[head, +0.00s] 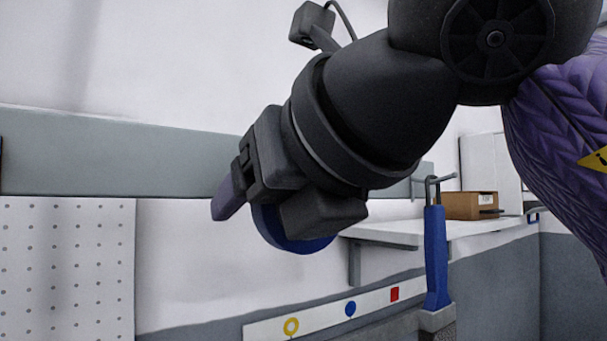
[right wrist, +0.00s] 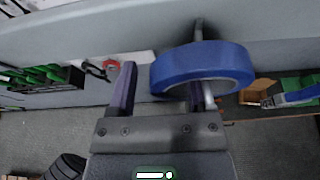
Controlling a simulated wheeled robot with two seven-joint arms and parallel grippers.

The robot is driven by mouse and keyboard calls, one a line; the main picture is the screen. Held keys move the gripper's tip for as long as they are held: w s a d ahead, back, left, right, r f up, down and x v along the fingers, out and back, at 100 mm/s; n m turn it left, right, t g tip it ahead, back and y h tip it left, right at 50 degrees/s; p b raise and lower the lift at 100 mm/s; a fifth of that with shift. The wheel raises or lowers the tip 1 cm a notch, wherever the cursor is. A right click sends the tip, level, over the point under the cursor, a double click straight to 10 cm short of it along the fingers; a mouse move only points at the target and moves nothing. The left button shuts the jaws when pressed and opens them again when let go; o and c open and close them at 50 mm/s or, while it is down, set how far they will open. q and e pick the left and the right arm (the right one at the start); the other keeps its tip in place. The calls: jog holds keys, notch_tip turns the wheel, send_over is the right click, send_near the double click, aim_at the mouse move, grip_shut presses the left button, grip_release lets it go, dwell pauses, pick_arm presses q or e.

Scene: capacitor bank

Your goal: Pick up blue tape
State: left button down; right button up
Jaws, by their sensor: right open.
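The blue tape (right wrist: 203,63) is a roll hanging around a metal peg (right wrist: 198,28) on the grey rail in the right wrist view. In the head view, part of the blue tape (head: 292,238) shows below and behind my right gripper (head: 230,197). My right gripper (right wrist: 160,88) is open, with purple fingers. In the right wrist view its right finger is at the roll, with its tip hidden by the tape; the left finger stands clear to the left of the roll. I cannot tell whether the finger touches the tape. My left gripper is not in view.
The grey rail (head: 100,155) runs along the white wall. A blue-handled tool (head: 436,250) hangs right of the roll. A cardboard box (head: 470,205) sits on a white shelf (head: 430,230). A marker strip (head: 325,318) and a pegboard (head: 65,265) are lower down.

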jog(key=shift+s+d, duration=0.1)
grip_shut()
dwell(0.4)
